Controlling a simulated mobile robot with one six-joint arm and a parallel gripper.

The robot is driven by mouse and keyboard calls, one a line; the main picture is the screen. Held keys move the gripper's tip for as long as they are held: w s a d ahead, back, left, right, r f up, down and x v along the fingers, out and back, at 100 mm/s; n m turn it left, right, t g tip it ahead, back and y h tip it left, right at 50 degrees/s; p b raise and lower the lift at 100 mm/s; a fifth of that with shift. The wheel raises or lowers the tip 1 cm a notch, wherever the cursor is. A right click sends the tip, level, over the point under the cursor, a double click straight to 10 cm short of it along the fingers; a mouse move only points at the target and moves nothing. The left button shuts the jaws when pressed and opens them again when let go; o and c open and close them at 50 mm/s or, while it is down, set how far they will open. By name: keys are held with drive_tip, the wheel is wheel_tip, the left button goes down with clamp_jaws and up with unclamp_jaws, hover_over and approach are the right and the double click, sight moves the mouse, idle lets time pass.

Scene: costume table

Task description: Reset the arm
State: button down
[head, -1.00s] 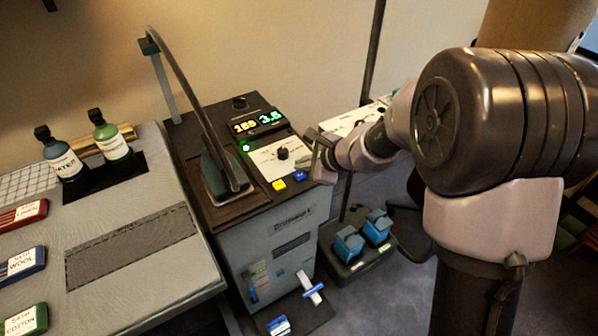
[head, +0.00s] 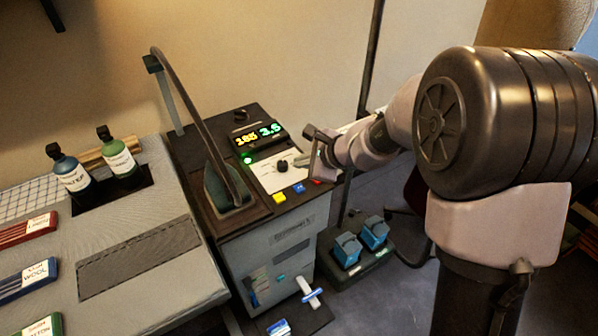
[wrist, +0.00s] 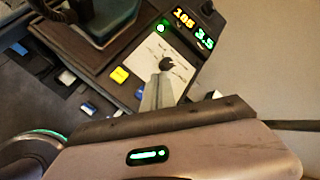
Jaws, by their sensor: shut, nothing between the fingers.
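My gripper (head: 306,158) reaches in from the right in the head view, over the right part of the steam station's top panel. Its shut fingers also show in the wrist view (wrist: 158,92), pointing toward the black knob on the white dial plate. Nothing is between the fingers. The black knob (head: 282,166) sits on the white plate, and it also shows in the wrist view (wrist: 167,63). I cannot tell whether the fingertips touch the panel; they appear apart from the knob.
An iron (head: 226,188) stands on the station's left, its hose arching above. The lit display (head: 258,134) is behind the knob; yellow (head: 279,197) and blue (head: 299,188) buttons are in front. Blue pedals (head: 347,249) sit on the floor.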

drive_tip(key=s+d+r+n, duration=0.3)
drive_tip(key=s+r+n, duration=0.5)
drive_tip(key=s+r, duration=0.7)
drive_tip(key=s+d+f+n+h, duration=0.1)
drive_tip(key=s+d+n+h, duration=0.1)
drive_tip(key=s+d, duration=0.2)
drive_tip(key=s+d+f+n+h, duration=0.1)
drive_tip(key=s+d+n+h, duration=0.1)
drive_tip(key=s, duration=0.9)
drive_tip(key=d+n, duration=0.1)
drive_tip(key=d, duration=0.1)
drive_tip(key=shift+s+d+f+g+h, duration=0.2)
drive_tip(key=shift+d+f+g+h, duration=0.05)
drive_tip(key=shift+d+g+h, duration=0.1)
drive_tip(key=shift+n, duration=0.3)
